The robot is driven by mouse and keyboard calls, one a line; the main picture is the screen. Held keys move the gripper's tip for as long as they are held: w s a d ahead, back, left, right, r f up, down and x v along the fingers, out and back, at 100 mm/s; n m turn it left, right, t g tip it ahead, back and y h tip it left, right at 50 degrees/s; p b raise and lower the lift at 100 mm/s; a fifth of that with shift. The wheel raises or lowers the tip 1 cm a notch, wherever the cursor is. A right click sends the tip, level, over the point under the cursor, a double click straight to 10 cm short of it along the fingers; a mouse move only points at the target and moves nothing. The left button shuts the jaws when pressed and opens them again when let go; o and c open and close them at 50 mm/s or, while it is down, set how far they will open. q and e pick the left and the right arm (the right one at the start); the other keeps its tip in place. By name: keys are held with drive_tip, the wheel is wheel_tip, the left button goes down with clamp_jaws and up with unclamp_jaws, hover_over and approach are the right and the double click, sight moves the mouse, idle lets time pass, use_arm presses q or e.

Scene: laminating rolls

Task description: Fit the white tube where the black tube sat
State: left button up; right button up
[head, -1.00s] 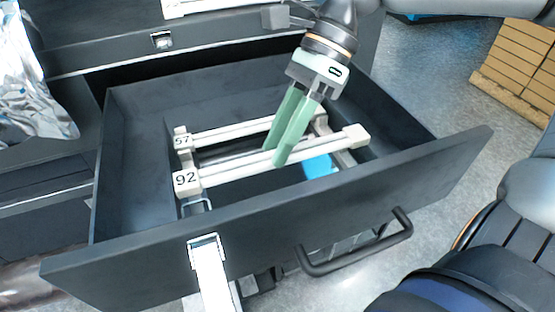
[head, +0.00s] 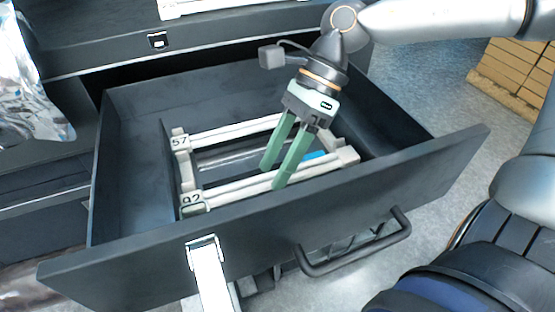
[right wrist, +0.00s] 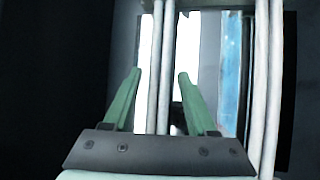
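A white tube assembly marked 92 (head: 240,190) lies low across the front of the open drawer, its label partly hidden by the drawer front. Behind it, a similar white tube marked 57 (head: 226,132) runs roughly parallel. Both sit at a pale frame inside the drawer; exact seating is hard to see. My right gripper (head: 273,178) is open over the front tube. In the right wrist view its green fingers (right wrist: 158,74) stand apart on either side of pale rods, with visible gaps. I cannot pick out a black tube. My left gripper is out of view.
The dark drawer (head: 130,218) has high walls close around the tubes and a black handle (head: 355,245) in front. A blue item (head: 314,155) lies under the tubes. A silver bag (head: 35,90) hangs at left; boards (head: 515,75) are stacked at right.

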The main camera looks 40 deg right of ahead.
drive_tip(key=shift+o, duration=0.3)
drive_tip(key=shift+r, duration=0.1)
drive_tip(key=shift+d+r, duration=0.1)
drive_tip(key=shift+r, duration=0.1)
drive_tip(key=v, duration=1.1)
drive_tip(key=shift+d+r, duration=0.15)
drive_tip(key=shift+r, duration=0.05)
drive_tip(key=shift+w+d, duration=0.1)
